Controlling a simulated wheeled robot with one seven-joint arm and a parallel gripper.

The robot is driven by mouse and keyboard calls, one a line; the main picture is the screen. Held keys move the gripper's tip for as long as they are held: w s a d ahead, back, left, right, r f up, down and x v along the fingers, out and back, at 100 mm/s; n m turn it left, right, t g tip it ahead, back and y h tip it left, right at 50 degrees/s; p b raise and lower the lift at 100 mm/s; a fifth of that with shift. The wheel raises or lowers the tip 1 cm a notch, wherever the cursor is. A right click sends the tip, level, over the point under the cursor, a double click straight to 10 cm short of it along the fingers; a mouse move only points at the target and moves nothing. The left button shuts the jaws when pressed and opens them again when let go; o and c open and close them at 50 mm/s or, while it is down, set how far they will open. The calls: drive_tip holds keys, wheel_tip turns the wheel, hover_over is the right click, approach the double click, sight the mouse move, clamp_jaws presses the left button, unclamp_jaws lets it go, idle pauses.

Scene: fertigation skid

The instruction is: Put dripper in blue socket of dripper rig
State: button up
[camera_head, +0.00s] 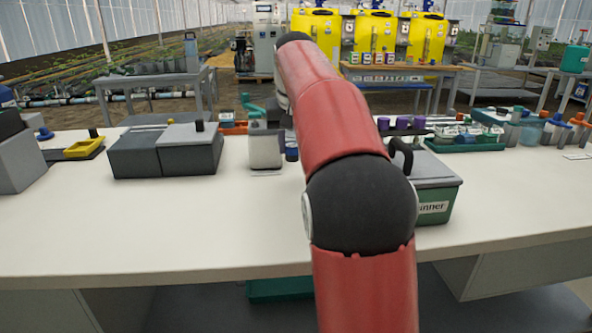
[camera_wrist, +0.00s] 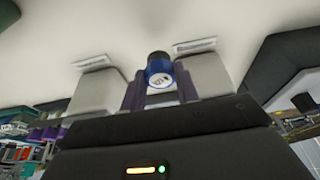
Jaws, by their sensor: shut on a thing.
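In the wrist view, my gripper (camera_wrist: 160,88) has its two dark purplish fingers on either side of a blue cylinder (camera_wrist: 159,71). The cylinder has a dark end and a white printed label, and the fingers appear shut on it. I cannot tell for sure that it is the dripper. Two light grey blocks (camera_wrist: 205,73) flank the fingers, each with a white label on the table beside it. In the head view, one grey block (camera_head: 265,147) and a blue piece (camera_head: 291,150) show left of my arm. I cannot make out the blue socket.
Dark grey boxes (camera_head: 168,152) stand to the left. A green bin (camera_head: 437,204) with a grey lid stands right of my arm. Several purple pieces (camera_head: 403,122) and a green tray (camera_head: 465,146) are farther right. The front of the white table (camera_head: 150,230) is clear.

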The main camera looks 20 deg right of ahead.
sight(292, 155)
wheel_tip(292, 155, down, 5)
drive_tip(key=b, duration=0.4)
drive_tip(key=shift+w, duration=0.1)
drive_tip(key=shift+r, duration=0.15)
drive_tip(key=o, duration=0.9)
